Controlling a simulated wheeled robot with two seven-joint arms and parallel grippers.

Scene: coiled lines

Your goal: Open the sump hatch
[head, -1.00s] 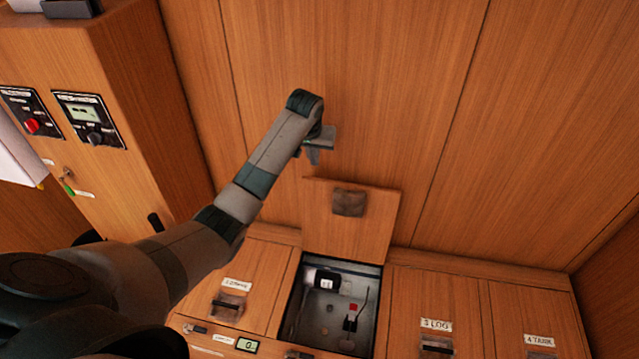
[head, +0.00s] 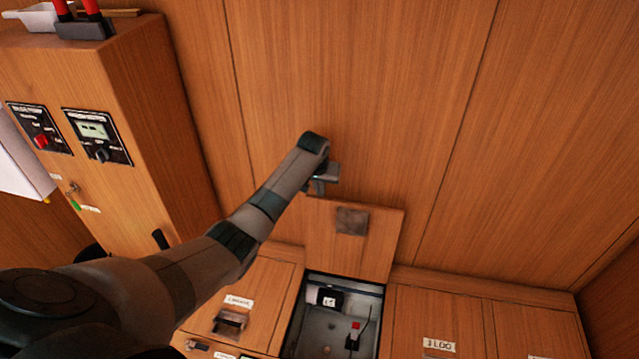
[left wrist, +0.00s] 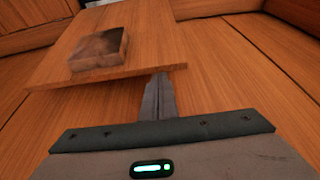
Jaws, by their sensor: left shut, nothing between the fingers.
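Inside the opening I see a grey well with a black item with a white label and a part with a red top. My left gripper (head: 320,187) is shut and empty, just above the lid's upper left edge. In the left wrist view the shut fingers (left wrist: 158,97) are close to the lid's edge (left wrist: 110,75); I cannot tell whether they touch it. My right gripper is out of view.
Closed wooden hatches lie on both sides, the left one (head: 262,290) and one labelled LOG (head: 425,310). A wooden cabinet (head: 130,190) with a red-knob panel (head: 40,130) and a display panel (head: 97,136) stands at the left. The wall (head: 350,80) behind is bare.

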